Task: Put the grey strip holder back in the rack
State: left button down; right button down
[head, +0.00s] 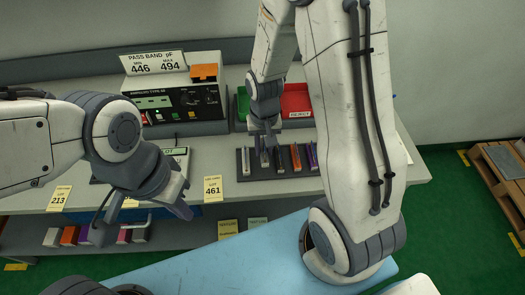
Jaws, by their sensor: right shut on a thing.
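The dark rack (312,171) stands on the bench, with several upright strip holders in it, among them an orange one (296,157) and a purple one (312,156). My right gripper (265,150) points down over the left part of the rack. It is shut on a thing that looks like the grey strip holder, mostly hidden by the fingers. I cannot tell whether that holder is seated in a slot. A pale holder (280,160) stands just right of it. My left gripper (146,212) is open and empty in front of the bench's edge.
A tester (165,106) with a pass band sign (155,63) stands at the back left. A green bin (243,104) and a red reject bin (297,102) are behind the rack. A lot 461 card (213,189) hangs at the bench edge.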

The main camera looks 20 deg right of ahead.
aim_at(262, 156)
jog(key=shift+w+a+f, duration=0.1)
jog(key=shift+w+f, duration=0.1)
jog(key=shift+w, duration=0.05)
jog(key=shift+f+p, duration=0.3)
jog(key=shift+f, duration=1.7)
jog(key=shift+f, duration=0.1)
jog(key=shift+f, duration=0.15)
jog(key=c, duration=0.7)
grip_release()
